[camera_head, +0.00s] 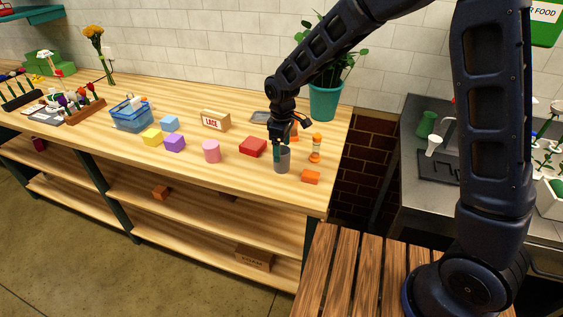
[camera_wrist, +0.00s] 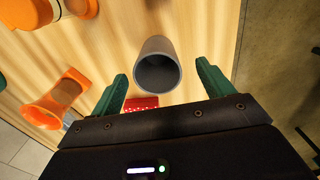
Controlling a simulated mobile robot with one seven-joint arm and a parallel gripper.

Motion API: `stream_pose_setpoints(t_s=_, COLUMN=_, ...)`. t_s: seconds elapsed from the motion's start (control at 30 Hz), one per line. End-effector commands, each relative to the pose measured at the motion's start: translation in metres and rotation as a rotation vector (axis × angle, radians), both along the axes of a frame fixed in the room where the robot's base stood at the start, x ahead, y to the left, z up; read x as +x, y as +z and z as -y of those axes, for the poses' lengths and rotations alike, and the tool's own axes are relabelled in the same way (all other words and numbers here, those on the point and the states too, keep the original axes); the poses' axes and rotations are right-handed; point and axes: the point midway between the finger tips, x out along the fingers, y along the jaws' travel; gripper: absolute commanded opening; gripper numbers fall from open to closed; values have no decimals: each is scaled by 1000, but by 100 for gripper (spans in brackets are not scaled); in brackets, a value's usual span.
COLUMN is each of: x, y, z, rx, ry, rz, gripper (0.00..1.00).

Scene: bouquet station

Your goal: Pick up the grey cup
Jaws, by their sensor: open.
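The grey cup (camera_head: 282,160) stands upright near the right front of the wooden table. In the wrist view the cup (camera_wrist: 158,68) shows its open, empty mouth toward the camera, just beyond the fingertips. My gripper (camera_head: 281,145) is right above or at the cup in the head view; its exact height over the rim is hard to tell. In the wrist view the two green fingers of my gripper (camera_wrist: 162,80) are spread wide, with the cup between and ahead of them. Nothing is held.
An orange hourglass-like object (camera_head: 316,148) and an orange block (camera_head: 310,176) stand right of the cup. A red block (camera_head: 252,147) and a pink cylinder (camera_head: 211,152) lie left. A teal plant pot (camera_head: 325,102) is behind. The table's front edge is close.

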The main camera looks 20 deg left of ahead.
Motion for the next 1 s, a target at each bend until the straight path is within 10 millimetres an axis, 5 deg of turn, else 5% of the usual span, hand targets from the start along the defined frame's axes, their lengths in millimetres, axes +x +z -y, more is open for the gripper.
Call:
stream_pose_setpoints(t_s=0.4, x=3, y=-46, z=-3, rx=-1, ry=0, rz=-1, gripper=80)
stream_pose_setpoints(t_s=0.67, x=4, y=-51, z=-3, rx=1, ry=0, rz=0, gripper=80)
stream_pose_setpoints(t_s=0.93, x=4, y=-51, z=-3, rx=1, ry=0, rz=0, gripper=31)
stream_pose_setpoints(t_s=1.0, x=4, y=-50, z=-3, rx=1, ry=0, rz=0, gripper=29)
